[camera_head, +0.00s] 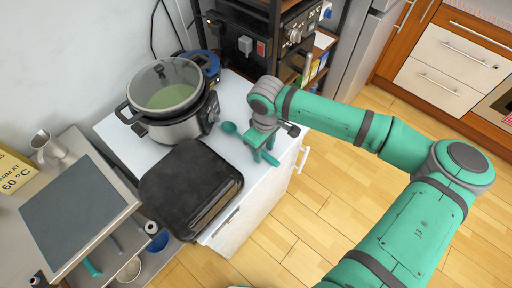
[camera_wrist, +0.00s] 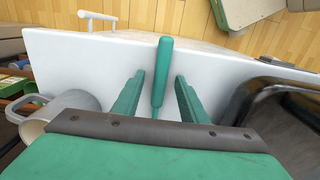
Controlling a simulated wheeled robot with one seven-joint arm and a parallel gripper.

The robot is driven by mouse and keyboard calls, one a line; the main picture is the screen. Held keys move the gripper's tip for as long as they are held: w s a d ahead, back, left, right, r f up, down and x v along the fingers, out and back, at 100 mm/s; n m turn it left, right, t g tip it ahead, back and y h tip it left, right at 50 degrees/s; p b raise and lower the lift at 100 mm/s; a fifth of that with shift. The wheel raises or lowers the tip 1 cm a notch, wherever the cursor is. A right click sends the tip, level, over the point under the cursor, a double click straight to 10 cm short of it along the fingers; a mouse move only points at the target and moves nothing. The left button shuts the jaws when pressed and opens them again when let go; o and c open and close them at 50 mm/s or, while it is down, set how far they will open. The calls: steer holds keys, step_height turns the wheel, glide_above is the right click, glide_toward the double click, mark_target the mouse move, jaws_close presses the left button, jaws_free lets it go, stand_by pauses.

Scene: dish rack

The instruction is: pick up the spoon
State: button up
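The spoon is teal. In the head view its bowl (camera_head: 229,127) shows on the white countertop, left of my gripper (camera_head: 265,149), which partly hides the handle. In the wrist view the spoon's handle (camera_wrist: 162,65) points up the picture, between the two teal fingers of my gripper (camera_wrist: 159,76). The fingers are apart, with white countertop showing on both sides of the handle. My gripper is open and low over the countertop. The spoon's bowl is hidden in the wrist view.
A dark shelf unit (camera_head: 272,40) stands behind the counter. Open wooden floor (camera_head: 330,205) lies to the right.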

jaws_close()
steer(key=shift+r, duration=0.2)
step_height(320, 180, up, 28)
steer(key=shift+f, duration=0.15)
stand_by(0.5)
steer(key=c, duration=0.9)
jaws_free()
jaws_close()
